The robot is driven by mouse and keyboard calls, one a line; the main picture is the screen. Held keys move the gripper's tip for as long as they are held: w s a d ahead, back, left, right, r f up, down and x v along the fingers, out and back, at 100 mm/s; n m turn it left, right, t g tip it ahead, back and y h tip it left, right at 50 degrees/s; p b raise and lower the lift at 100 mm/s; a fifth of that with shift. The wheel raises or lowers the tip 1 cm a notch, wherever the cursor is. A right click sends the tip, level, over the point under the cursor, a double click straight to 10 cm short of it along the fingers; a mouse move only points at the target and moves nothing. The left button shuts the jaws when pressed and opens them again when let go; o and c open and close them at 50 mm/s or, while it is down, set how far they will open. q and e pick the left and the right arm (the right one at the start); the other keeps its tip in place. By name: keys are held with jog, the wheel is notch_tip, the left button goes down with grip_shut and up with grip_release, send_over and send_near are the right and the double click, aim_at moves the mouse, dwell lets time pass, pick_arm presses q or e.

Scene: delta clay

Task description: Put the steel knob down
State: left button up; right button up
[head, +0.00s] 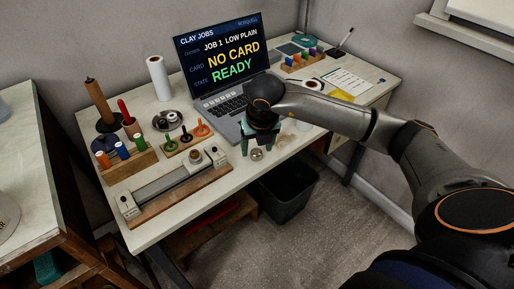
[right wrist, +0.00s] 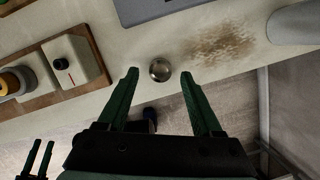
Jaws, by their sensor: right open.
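The steel knob (head: 257,154) is a small round metal piece on the white table (head: 150,235), near its front edge and in front of the laptop. In the right wrist view the knob (right wrist: 160,70) rests on the table top between and just beyond my fingertips, with a gap on each side. My right gripper (head: 260,147) has green fingers and points down over the table edge. In the right wrist view my right gripper (right wrist: 159,72) is open and empty. My left gripper is not clearly seen in the head view.
A laptop (head: 222,65) reading "NO CARD READY" stands behind the knob. A slide rail on a wooden board (head: 170,190) lies to the left, with racks of coloured pieces behind it. A black bin (head: 288,190) stands on the floor below. A brown smudge (right wrist: 218,48) marks the table.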

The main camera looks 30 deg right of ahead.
jog(key=d+p+v, duration=0.1)
jog(key=v, duration=0.9)
jog(key=shift+a+r, duration=0.2)
jog(key=shift+a, duration=0.25)
jog(key=shift+s, duration=0.2)
